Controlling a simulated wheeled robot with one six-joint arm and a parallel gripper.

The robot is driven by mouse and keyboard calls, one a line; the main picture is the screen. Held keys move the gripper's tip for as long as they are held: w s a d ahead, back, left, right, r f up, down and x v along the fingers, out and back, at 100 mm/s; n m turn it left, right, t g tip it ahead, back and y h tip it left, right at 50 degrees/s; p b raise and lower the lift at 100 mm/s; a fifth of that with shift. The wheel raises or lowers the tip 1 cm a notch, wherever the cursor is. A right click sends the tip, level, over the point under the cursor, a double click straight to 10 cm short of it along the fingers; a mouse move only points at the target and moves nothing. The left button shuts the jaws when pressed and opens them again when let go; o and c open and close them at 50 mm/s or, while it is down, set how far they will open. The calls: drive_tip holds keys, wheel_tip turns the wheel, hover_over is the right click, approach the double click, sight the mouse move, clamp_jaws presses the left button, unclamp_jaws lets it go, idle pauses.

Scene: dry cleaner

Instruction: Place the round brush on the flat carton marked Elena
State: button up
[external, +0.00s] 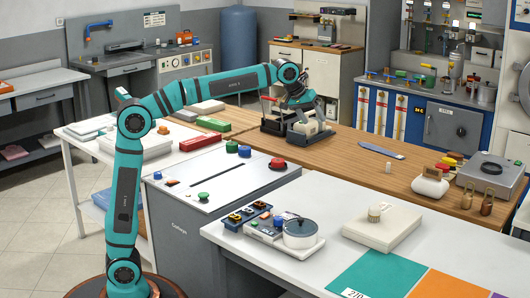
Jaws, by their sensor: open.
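A small cream-coloured round thing with a ribbed side, which looks like the round brush (376,212), stands on a flat pale carton (383,235) on the white counter at the front right. No name can be read on this carton. My gripper (305,112) is open and well away from it, at the far side, pointing down above a dark tray (276,128) with pale things in it. The fingertips are small here, and I cannot tell whether they touch anything.
A lidded pot (300,233) and a switch panel (250,215) stand left of the carton. A grey console with a red button (278,163) lies between them and the arm. Coloured mats (380,276) cover the counter's front. A white bottle-like thing (430,184) and a grey scale (490,175) stand right.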

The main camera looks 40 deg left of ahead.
drive_tip(key=s+a+r+t, duration=0.25)
drive_tip(key=s+a, duration=0.45)
drive_tip(key=a, duration=0.5)
drive_tip(key=s+a+r+t, duration=0.1)
drive_tip(key=s+a+t, duration=0.45)
drive_tip(key=a, duration=0.75)
drive_tip(key=s+a+f+t+y, duration=0.1)
drive_tip(key=s+a+f, duration=0.1)
drive_tip(key=s+a, duration=0.2)
drive_tip(key=s+a+f+m+t+y, duration=0.1)
drive_tip(key=s+a+f, duration=0.2)
drive_tip(key=s, duration=0.7)
drive_tip(key=s+a+f+t+y, duration=0.1)
drive_tip(key=s+a+f+t, duration=0.1)
drive_tip(key=s+a, duration=0.5)
drive_tip(key=shift+s+f, duration=0.25)
drive_tip(key=shift+f, duration=0.3)
